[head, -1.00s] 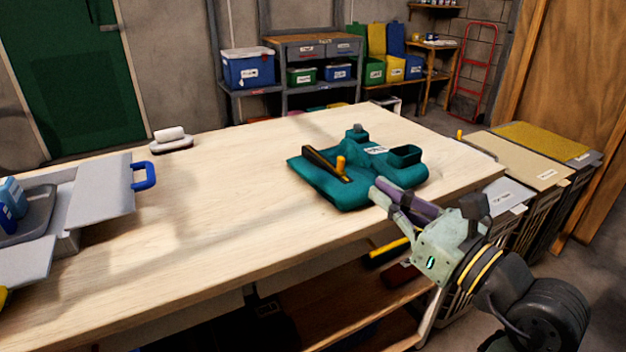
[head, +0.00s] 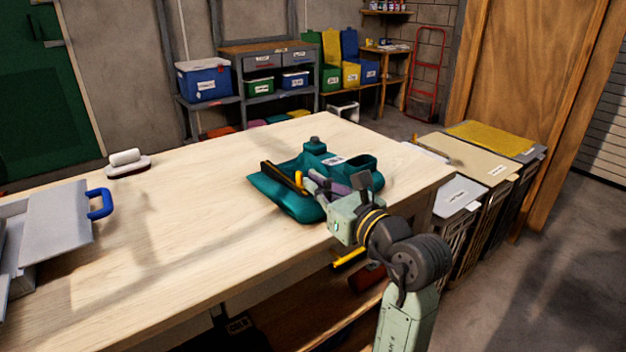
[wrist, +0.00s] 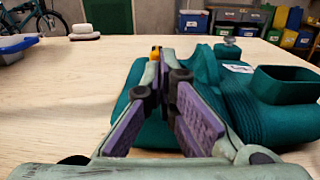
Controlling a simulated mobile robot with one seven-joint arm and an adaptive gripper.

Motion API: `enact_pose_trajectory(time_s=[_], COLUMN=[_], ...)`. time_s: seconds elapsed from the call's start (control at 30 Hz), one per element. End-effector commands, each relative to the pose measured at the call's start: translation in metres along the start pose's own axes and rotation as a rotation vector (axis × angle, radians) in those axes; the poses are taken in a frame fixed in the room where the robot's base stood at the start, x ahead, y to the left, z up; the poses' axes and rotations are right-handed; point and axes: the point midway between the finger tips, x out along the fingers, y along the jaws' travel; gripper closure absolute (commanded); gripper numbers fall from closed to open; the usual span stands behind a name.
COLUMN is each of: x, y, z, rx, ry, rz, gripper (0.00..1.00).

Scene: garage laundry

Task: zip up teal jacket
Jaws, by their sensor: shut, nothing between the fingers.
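The teal jacket (head: 270,190) lies on the wooden table near its right end. It also shows in the wrist view (wrist: 285,122). A dark zipper strip (head: 281,177) runs along its left part, with an orange pull tab (head: 299,180) standing at it. My gripper (head: 308,180) is over the jacket, its tips close beside the tab. In the wrist view my purple-padded fingers (wrist: 167,60) come together at the tips with nothing held. The orange tab (wrist: 155,53) shows just beyond them, partly hidden. I cannot tell whether they touch it.
The wooden table (head: 170,220) is clear left of the jacket. A grey case with a blue handle (head: 100,204) stands at the left, and a white-topped brush (head: 127,162) lies at the back left edge. Lidded bins (head: 460,193) stand beyond the table's right end.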

Motion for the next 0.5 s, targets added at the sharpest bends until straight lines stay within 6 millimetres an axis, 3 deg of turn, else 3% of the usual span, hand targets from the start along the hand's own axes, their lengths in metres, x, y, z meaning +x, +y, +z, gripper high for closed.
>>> enact_pose_trajectory(time_s=[0.5], x=[0.0096], y=[0.0], z=[0.0], rx=[0.001], ry=[0.0], rz=[0.001], gripper=[1.0])
